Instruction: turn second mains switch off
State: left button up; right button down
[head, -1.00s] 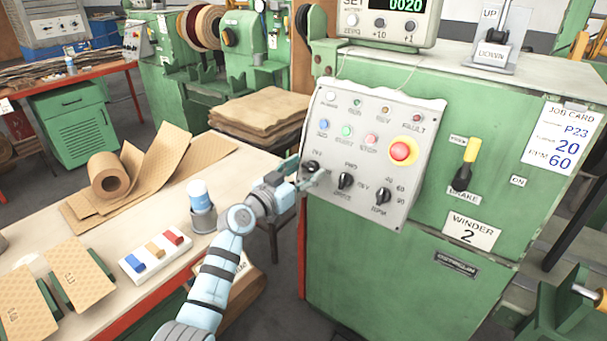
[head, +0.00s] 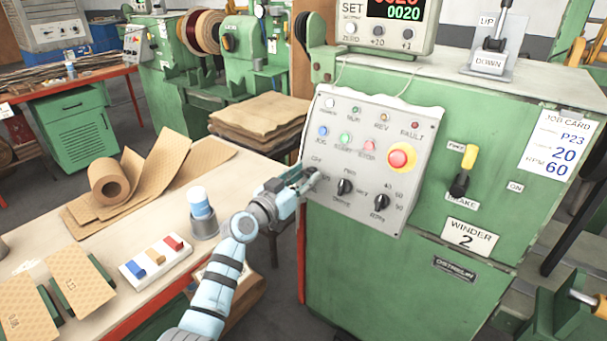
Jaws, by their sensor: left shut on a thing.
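The grey control panel (head: 365,215) of the green winder 2 cabinet (head: 340,255) has a row of black rotary knobs along its lower part. My left gripper (head: 311,179) is at the leftmost knob, the mains switch, near an OFF label. It is shut on that knob and hides most of it, so I cannot read where its pointer stands. The middle knob (head: 345,187) and the right RPM knob (head: 381,201) stand clear of the gripper. My right gripper is not in view.
A red emergency button (head: 400,158) and small coloured buttons sit above the knobs. A yellow-tipped brake lever (head: 464,170) is to the right. A workbench (head: 150,205) with a paper roll (head: 110,180) and a cup (head: 204,222) lies under and left of my left arm.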

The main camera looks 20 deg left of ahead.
pick_arm(q)
jog(key=n+y+p, duration=0.2)
jog(key=n+p, duration=0.3)
jog(key=p, duration=0.1)
jog(key=n+g+y+p, duration=0.1)
jog(key=n+y+p, duration=0.1)
jog(key=n+p, duration=0.3)
jog(key=r+n+y+p, duration=0.1)
jog(key=n+y+p, duration=0.1)
jog(key=n+p, duration=0.3)
jog(key=shift+d+n+g+p, duration=0.25)
jog(key=shift+n+g+p, duration=0.05)
jog(key=shift+p, duration=1.45)
jog(key=shift+f+n+g+p, duration=0.1)
jog(key=shift+n+g+p, duration=0.3)
jog(key=shift+n+p, duration=0.7)
jog(key=shift+f+n+g+y+p, duration=0.1)
jog(key=shift+n+g+y+p, duration=0.3)
jog(key=shift+n, duration=0.6)
jog(key=o, duration=1.2)
jog(key=shift+c, duration=0.2)
